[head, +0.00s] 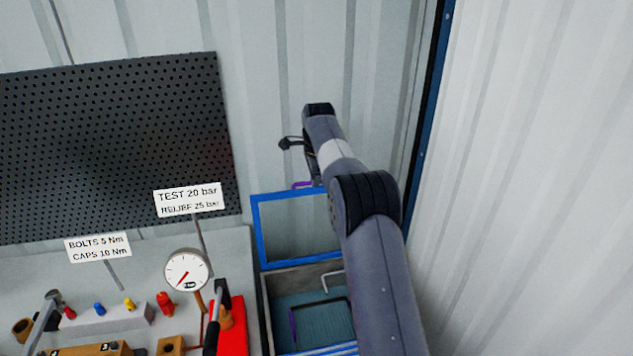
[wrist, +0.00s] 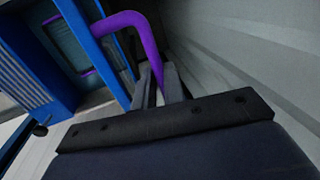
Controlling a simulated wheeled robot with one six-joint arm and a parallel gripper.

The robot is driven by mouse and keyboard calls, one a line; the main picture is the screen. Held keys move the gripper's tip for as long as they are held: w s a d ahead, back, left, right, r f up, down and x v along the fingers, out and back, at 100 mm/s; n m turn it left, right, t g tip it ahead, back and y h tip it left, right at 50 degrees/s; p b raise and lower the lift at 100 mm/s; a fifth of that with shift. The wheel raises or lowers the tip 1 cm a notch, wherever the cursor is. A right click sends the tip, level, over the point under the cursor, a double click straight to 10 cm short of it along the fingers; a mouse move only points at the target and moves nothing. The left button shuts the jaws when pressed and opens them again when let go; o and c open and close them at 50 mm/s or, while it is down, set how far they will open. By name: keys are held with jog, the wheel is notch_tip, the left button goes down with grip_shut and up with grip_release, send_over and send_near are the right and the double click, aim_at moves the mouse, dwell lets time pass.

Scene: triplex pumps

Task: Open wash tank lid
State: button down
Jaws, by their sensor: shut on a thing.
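The wash tank lid (head: 256,232) is a blue-edged panel that stands raised, near upright, at the tank's back edge in the head view. Its purple handle (head: 302,185) shows at the top edge, partly behind my arm. In the wrist view the purple handle (wrist: 128,20) bends down from the blue frame into my gripper (wrist: 158,86), whose fingers are shut on it. In the head view my arm hides the fingers. The wash tank (head: 266,312) is open below the lid, with a blue-green inside. My arm covers its right side.
A bench on the left holds a pressure gauge (head: 187,270), a red tray (head: 233,318) and several small parts. A pegboard (head: 115,150) hangs behind it. Corrugated walls (head: 530,180) close in at the back and right. A dark bent handle (head: 320,304) shows inside the tank.

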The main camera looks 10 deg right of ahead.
jog(key=shift+f, duration=0.35)
jog(key=c, duration=1.7)
grip_release()
jog(key=shift+w, duration=0.1)
jog(key=shift+o, duration=1)
jog(key=shift+r, duration=0.2)
notch_tip(320, 180, up, 11)
jog(key=s, duration=0.2)
jog(key=shift+f, duration=0.2)
